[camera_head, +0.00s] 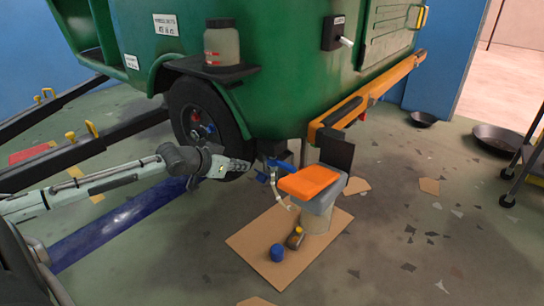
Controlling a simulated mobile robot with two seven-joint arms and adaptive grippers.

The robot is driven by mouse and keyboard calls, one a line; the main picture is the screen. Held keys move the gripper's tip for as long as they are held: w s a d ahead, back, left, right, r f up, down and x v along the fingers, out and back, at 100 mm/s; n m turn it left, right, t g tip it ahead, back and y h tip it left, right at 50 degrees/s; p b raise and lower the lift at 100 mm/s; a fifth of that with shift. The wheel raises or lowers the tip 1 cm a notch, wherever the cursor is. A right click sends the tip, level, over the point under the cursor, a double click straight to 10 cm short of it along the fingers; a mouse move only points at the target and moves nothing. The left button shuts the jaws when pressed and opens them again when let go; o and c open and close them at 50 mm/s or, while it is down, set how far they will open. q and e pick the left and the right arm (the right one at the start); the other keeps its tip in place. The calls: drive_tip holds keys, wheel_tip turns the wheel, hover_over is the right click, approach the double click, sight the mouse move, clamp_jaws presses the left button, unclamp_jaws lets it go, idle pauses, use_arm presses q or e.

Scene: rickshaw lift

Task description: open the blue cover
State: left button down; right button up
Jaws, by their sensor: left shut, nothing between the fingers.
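My left arm comes in from the left, in front of the green rickshaw's wheel. Its gripper (238,166) is shut and empty. It is just left of a small blue part (279,164), which sits by a black block under the green body and may be the blue cover. I cannot tell whether the gripper touches it. A pale hose hangs below that part. A separate small blue cap-like piece (277,252) lies on the cardboard sheet (258,262). My right gripper is not in view.
An orange-topped grey unit (311,182) stands on a pale cylinder right of the blue part. A jar (221,47) stands on a black shelf above the wheel (203,120). Dark pans (497,139) lie at the right. Floor at lower right is mostly open, with scattered scraps.

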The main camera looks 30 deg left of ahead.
sight(260, 180)
use_arm(q)
drive_tip(key=b+x, duration=0.1)
drive_tip(key=x, duration=0.9)
drive_tip(key=shift+s+f, duration=0.1)
drive_tip(key=shift+s, duration=0.05)
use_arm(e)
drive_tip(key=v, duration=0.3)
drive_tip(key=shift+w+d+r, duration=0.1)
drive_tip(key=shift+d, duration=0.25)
use_arm(q)
drive_tip(key=shift+s+d+f, duration=0.1)
drive_tip(key=shift+t, duration=0.3)
drive_tip(key=shift+s+f+t, duration=0.1)
drive_tip(key=shift+s+t, duration=0.05)
drive_tip(key=shift+t, duration=0.15)
drive_tip(key=shift+b, duration=0.3)
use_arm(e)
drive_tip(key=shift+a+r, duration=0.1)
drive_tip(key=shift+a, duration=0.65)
use_arm(q)
drive_tip(key=shift+s+f+t, duration=0.1)
drive_tip(key=shift+t, duration=0.2)
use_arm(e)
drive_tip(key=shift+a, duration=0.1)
